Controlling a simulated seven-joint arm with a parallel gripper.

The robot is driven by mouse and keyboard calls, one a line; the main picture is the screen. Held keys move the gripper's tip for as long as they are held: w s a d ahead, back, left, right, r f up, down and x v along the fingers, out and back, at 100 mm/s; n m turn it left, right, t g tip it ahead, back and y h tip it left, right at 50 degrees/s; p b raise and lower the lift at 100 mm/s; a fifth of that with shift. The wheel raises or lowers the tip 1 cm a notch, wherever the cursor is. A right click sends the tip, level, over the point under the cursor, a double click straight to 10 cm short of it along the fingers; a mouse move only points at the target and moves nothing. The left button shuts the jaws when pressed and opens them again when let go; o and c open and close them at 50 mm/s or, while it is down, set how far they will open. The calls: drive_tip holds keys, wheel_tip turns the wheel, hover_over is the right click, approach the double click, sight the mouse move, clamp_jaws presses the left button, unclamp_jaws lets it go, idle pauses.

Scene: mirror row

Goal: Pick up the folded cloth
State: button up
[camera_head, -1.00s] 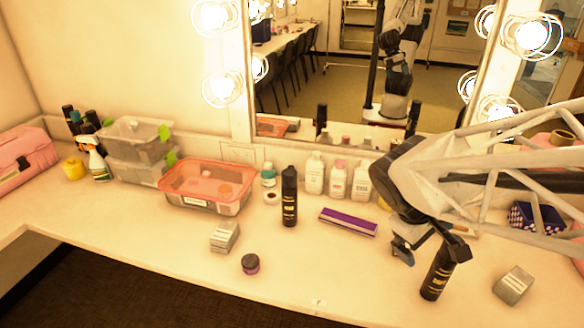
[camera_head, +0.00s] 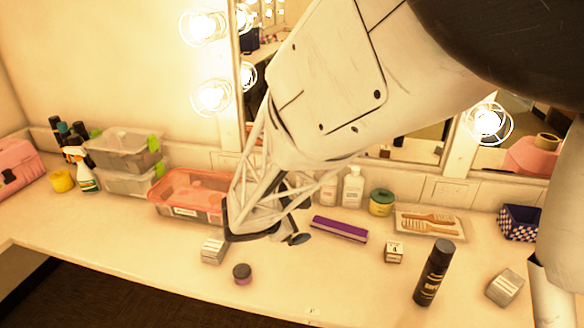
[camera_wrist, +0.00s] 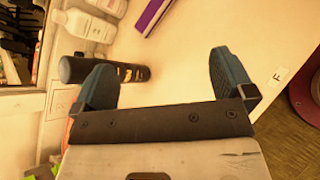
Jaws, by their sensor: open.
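No cloth is plainly recognisable. Two small grey blocks with pale bands could be folded cloth or boxes; I cannot tell which. In the head view one block (camera_head: 213,250) lies at the front left of the counter, and the other block (camera_head: 505,288) lies at the far right. My gripper (camera_head: 294,238) is low over the middle of the counter, to the right of the left block, partly hidden by my own arm. In the wrist view my gripper (camera_wrist: 165,80) is open, with nothing held. A black spray can (camera_wrist: 108,71) shows beyond its left finger. Neither block is clear there.
A purple strip (camera_head: 339,229) lies right of my gripper, with white bottles (camera_head: 352,186) behind. A small dark jar (camera_head: 242,273) stands in front. Another black can (camera_head: 433,272) stands at right. Front counter is mostly clear.

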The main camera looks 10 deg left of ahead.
drive_tip(key=s+a+f+n+t+y, duration=0.1)
drive_tip(key=a+f+n, duration=0.2)
drive_tip(key=a, duration=0.4)
drive_tip(key=a+f+n+t+y, duration=0.1)
drive_tip(key=a+f+n+t, duration=0.1)
drive_tip(key=a+f+n, duration=0.3)
drive_tip(key=n+t+y, duration=0.1)
drive_tip(key=n+y, duration=0.3)
approach(211, 249)
drive_tip(key=x, duration=0.4)
drive_tip(key=shift+x, duration=1.3)
drive_tip(key=shift+x, duration=2.6)
drive_tip(key=shift+c, duration=0.3)
